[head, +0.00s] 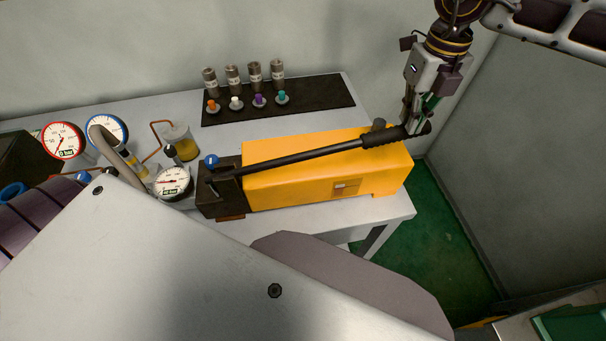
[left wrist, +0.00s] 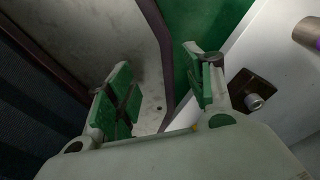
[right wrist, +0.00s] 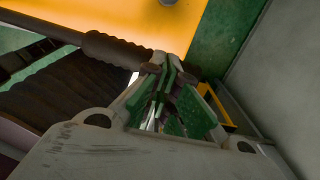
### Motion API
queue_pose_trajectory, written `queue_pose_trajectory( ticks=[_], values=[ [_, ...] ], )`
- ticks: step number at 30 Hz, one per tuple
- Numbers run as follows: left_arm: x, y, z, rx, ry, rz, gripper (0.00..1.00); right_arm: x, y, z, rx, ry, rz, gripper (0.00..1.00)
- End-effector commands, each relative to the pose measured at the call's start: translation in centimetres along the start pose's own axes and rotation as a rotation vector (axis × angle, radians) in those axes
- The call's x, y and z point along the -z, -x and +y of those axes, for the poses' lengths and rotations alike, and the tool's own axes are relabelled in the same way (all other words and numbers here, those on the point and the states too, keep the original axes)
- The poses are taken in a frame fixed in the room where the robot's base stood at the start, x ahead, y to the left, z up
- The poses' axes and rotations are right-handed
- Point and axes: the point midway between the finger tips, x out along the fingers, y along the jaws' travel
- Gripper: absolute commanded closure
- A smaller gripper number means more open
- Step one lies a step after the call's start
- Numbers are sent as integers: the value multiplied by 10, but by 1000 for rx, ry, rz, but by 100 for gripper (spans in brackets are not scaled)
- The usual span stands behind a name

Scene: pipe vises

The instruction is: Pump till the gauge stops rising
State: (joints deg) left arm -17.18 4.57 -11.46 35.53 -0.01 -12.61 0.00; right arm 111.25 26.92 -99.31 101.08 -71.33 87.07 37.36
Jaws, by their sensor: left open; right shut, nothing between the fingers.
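The hand pump is a yellow body (head: 300,180) with a dark block (head: 222,190) at its left end, on the table. Its long black handle (head: 310,158) slants low over the body, its grip end at the right. A white dial gauge (head: 173,182) sits left of the dark block; its reading is too small to tell. My right gripper (head: 414,122) is at the handle's grip end, fingers shut and empty; in the right wrist view the fingertips (right wrist: 165,75) are close beside the grip (right wrist: 115,50). My left gripper (left wrist: 158,88) is open and empty.
A red-rimmed gauge (head: 62,140), a blue-rimmed gauge (head: 107,130) and a jar of yellow fluid (head: 181,142) stand left. A black mat (head: 315,100) with several metal cylinders and coloured caps lies behind the pump. Walls close in behind and right. My arm covers the foreground.

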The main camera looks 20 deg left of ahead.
Motion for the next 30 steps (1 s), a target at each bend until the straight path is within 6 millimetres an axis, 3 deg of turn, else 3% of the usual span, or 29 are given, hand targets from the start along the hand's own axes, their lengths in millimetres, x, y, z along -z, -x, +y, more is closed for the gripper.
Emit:
queue_pose_trajectory(
  ticks=[12, 23, 26, 30],
  values=[
    [-2, -20, 5, -5, -1, 1, 47, 0, -24, -4, 0, 0, 0, 100],
    [-1, -22, 8, -9, -1, 2, 47, 0, -25, -5, 0, 0, 0, 100],
    [-2, -23, -7, 8, 3, -2, 47, 0, -26, -5, 0, 0, 1, 100],
    [-3, -27, -7, 8, 2, -2, 47, 0, -31, -6, 0, 0, 2, 100]
  ],
)
